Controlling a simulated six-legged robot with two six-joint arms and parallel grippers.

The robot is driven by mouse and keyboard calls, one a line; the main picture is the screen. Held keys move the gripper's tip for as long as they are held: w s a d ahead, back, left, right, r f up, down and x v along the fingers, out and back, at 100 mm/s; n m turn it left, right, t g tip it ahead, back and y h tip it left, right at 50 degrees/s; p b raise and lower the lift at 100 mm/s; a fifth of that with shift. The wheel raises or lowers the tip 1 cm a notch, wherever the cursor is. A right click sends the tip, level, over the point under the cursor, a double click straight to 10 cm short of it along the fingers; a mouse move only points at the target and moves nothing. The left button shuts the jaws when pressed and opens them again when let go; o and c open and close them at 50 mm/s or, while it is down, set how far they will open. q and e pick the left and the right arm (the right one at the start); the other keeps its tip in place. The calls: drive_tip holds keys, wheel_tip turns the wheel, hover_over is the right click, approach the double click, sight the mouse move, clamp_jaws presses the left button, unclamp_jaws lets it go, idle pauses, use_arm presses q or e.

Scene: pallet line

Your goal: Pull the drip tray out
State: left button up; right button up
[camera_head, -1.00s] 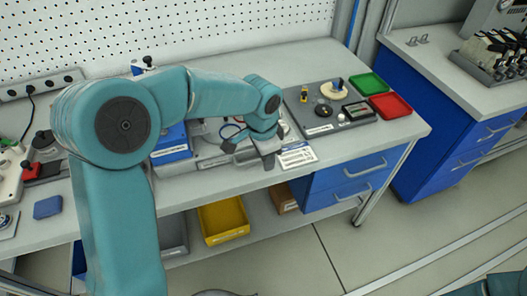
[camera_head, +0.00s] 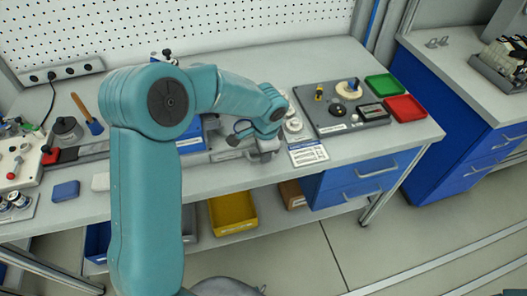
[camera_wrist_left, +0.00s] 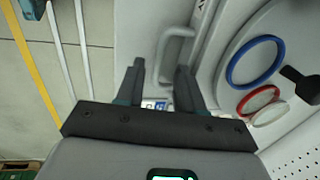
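My left gripper (camera_head: 255,146) is at the front edge of the bench, above a grey unit largely hidden by my arm. In the left wrist view the gripper (camera_wrist_left: 160,66) is open, its two dark fingers apart with nothing between the tips. A grey U-shaped handle (camera_wrist_left: 176,32) on a pale front lies just beyond the fingertips, nearer the right finger and partly behind it. I take it to be the drip tray's handle, but the tray itself is not clearly seen. My right gripper is not in view.
A blue ring (camera_wrist_left: 256,62) and a red ring (camera_wrist_left: 258,99) lie on a pale round surface. A label card (camera_head: 308,152) lies right of the gripper. A dark board (camera_head: 340,108) and green (camera_head: 384,85) and red (camera_head: 405,107) trays stand further right. A yellow bin (camera_head: 233,212) is below.

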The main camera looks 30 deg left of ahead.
use_arm(q)
drive_tip(key=shift+f, duration=0.6)
drive_tip(key=shift+w+f, duration=0.1)
drive_tip(key=shift+f, duration=0.1)
clamp_jaws()
drive_tip(key=shift+r, duration=0.1)
idle(0.8)
